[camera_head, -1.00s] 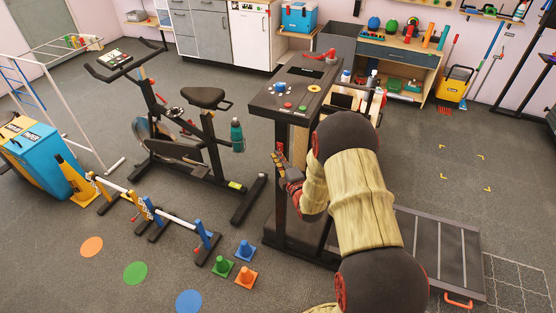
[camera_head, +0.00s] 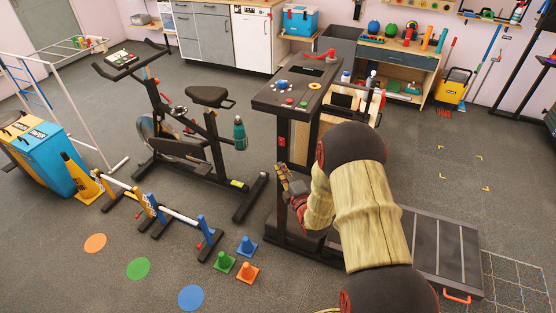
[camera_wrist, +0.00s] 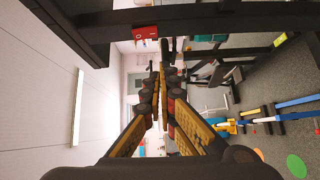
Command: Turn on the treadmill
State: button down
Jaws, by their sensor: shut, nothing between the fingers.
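The treadmill stands right of centre in the head view. Its dark console (camera_head: 272,99) sits on upright posts, and its belt deck (camera_head: 440,250) runs back to the right, partly hidden by my arm. A small red switch box (camera_head: 282,141) is on the front left post; it also shows in the wrist view (camera_wrist: 145,32) on the dark beam. The console top carries a red button (camera_head: 289,101), a green button (camera_head: 303,104) and a blue knob (camera_head: 282,84). My gripper (camera_head: 281,170) is shut and empty, just below the red box and apart from it.
An exercise bike (camera_head: 195,150) stands left of the treadmill. Low hurdles (camera_head: 165,213) and several small cones (camera_head: 247,272) lie on the floor in front. A workbench (camera_head: 405,55) is against the back wall. Open floor lies at the right.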

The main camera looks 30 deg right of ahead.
jog(key=shift+s+a+f+p, duration=0.1)
jog(key=shift+s+f+p, duration=0.05)
jog(key=shift+s, duration=0.85)
jog(key=shift+s+a+f+p, duration=0.1)
jog(key=shift+s+p, duration=0.05)
jog(key=shift+s, duration=0.85)
